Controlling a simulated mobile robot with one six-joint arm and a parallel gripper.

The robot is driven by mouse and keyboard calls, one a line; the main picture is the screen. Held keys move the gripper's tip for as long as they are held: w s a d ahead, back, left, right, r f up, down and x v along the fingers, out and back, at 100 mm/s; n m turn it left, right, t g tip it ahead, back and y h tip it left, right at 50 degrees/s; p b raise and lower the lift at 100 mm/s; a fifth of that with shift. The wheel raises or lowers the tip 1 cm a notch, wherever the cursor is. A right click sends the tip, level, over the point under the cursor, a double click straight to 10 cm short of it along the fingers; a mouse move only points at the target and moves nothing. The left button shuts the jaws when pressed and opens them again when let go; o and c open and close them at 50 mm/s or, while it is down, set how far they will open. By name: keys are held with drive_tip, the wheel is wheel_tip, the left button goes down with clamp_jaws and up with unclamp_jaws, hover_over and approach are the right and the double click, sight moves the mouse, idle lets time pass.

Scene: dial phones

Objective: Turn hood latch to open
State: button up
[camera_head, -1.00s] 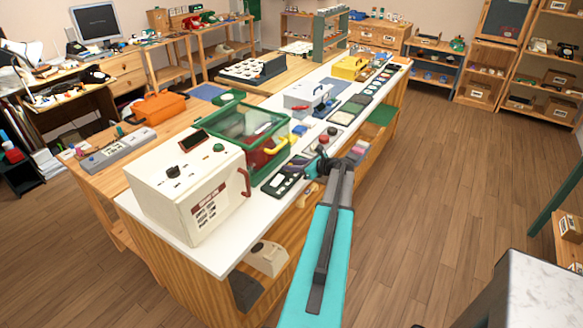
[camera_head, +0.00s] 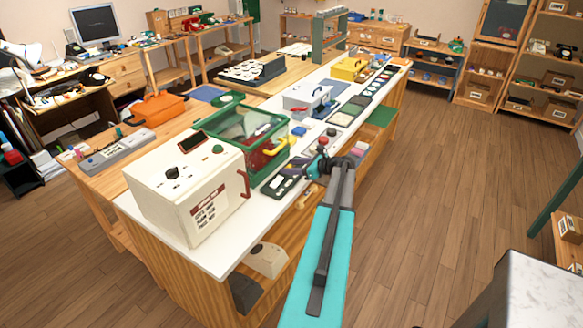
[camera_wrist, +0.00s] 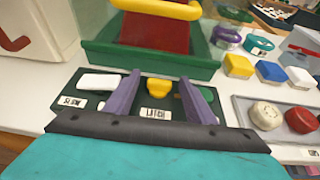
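The green-framed box with a clear hood (camera_head: 250,128) stands on the white bench, with a yellow handle (camera_head: 276,147) at its front right side. In the wrist view the yellow handle (camera_wrist: 160,8) is above a red part. A dark panel (camera_wrist: 62,104) lies in front of the box, bearing a white piece, a yellow knob (camera_wrist: 158,88) and a green piece, with labels below. I cannot tell for sure which part is the hood latch. My gripper (camera_wrist: 160,80) is open, its purple fingers apart on either side of the yellow knob; contact is not visible.
A cream machine (camera_head: 190,185) with a red handle stands left of the box. Red and white round buttons (camera_wrist: 283,116) sit on a grey plate to the right, with coloured blocks (camera_wrist: 270,72) behind.

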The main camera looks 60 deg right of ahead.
drive_tip(key=shift+s, duration=0.15)
drive_tip(key=b+v, duration=0.4)
drive_tip(key=v, duration=0.9)
drive_tip(key=shift+s+r, duration=0.2)
drive_tip(key=shift+s, duration=0.05)
drive_tip(key=shift+s, duration=0.1)
